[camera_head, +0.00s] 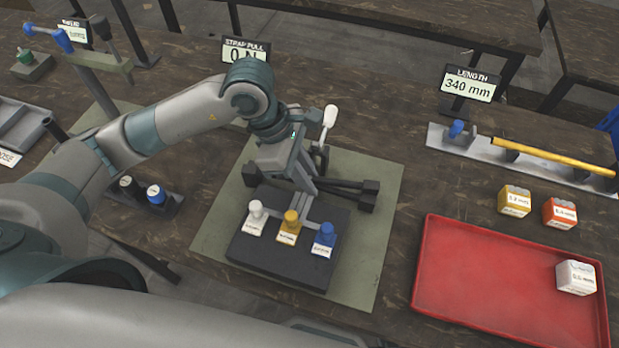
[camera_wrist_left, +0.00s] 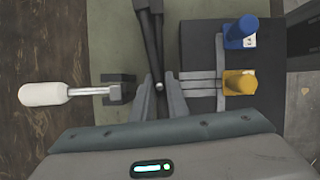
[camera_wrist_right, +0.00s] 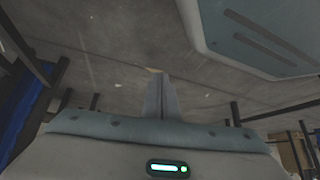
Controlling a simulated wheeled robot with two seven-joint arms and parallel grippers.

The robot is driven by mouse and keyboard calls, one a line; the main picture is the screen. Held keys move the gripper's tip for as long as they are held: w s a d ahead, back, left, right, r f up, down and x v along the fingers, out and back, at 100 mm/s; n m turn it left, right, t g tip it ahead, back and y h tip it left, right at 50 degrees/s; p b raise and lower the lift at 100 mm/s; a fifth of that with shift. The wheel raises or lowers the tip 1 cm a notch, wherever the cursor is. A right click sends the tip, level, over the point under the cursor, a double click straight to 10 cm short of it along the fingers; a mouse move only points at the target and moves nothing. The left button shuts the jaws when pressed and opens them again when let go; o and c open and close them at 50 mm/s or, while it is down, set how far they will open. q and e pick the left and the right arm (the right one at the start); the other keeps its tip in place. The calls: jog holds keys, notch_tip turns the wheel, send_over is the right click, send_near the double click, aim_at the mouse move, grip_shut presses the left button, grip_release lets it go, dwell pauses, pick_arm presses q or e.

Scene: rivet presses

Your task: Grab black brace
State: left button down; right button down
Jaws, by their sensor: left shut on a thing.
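The black brace (camera_head: 347,184) is a pair of dark bars running right from my left gripper (camera_head: 308,190) to two dark blocks. In the left wrist view the brace (camera_wrist_left: 150,35) meets the fingertips of my left gripper (camera_wrist_left: 161,90), which are shut on it near a small round pin. A white-handled lever (camera_head: 329,122) stands just behind the gripper; it also shows in the left wrist view (camera_wrist_left: 55,94). My right gripper (camera_wrist_right: 162,98) has its fingers together with nothing seen between them, over bare floor. The left fingers hide part of the brace.
A dark block (camera_head: 270,258) with white, yellow and blue knobs stands in front of the gripper on a green mat (camera_head: 385,160). A red tray (camera_head: 480,290) with a white box (camera_head: 576,277) lies at right. A rail with a yellow rod (camera_head: 552,156) is behind it.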

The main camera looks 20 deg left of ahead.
jog(key=shift+w, duration=0.1)
